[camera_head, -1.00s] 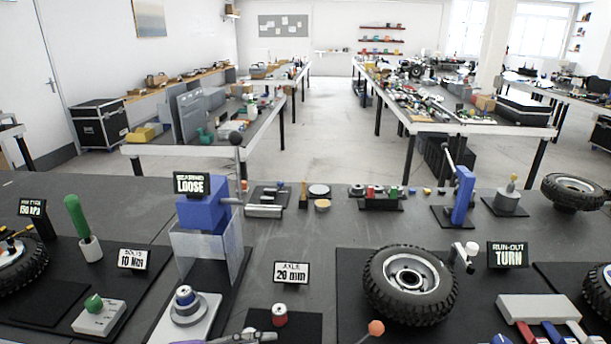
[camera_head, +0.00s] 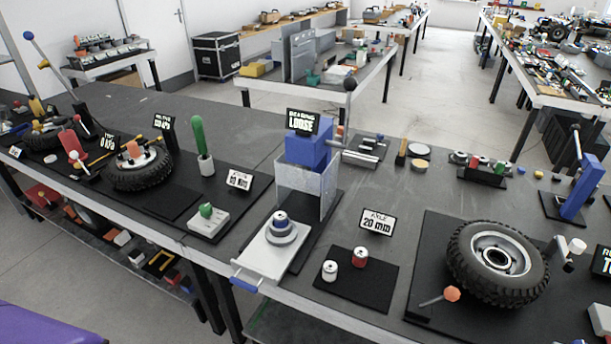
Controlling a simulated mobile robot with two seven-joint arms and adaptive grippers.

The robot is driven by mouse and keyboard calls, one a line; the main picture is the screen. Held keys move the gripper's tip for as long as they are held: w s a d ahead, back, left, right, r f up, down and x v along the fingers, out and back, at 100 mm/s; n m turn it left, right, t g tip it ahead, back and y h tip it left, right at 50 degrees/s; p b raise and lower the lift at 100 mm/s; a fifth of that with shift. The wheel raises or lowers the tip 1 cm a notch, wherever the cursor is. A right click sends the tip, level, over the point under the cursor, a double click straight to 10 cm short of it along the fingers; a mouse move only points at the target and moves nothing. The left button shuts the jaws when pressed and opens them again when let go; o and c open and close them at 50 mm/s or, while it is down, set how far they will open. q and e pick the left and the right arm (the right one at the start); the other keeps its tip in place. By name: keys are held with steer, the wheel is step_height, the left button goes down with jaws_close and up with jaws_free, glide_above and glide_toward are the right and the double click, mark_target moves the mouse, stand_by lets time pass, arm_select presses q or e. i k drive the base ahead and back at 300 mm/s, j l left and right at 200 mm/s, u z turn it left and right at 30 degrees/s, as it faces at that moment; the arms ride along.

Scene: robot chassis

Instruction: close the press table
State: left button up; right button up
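The blue press (camera_head: 308,152) stands on the bench in the middle of the view, with a sign reading "BEARING LOOSE" (camera_head: 302,123) on it. A clear guard (camera_head: 300,188) hangs at its front. The pale press table (camera_head: 272,255) is slid out toward me, past the guard. Its blue-gripped handle (camera_head: 245,285) sticks out at the bench's front edge. On the table sits a grey round seat (camera_head: 281,234) with a small blue-banded part (camera_head: 280,219) on top. Neither of my grippers shows in the head view.
A black mat (camera_head: 350,290) with a white-topped part (camera_head: 329,271) and a red part (camera_head: 360,257) lies right of the press table. A wheel (camera_head: 497,262) lies farther right. A green-handled tool (camera_head: 198,135) stands left. The press lever's dark knob (camera_head: 350,85) rises behind.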

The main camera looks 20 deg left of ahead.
mark_target(266, 258)
steer(key=u, duration=1.1)
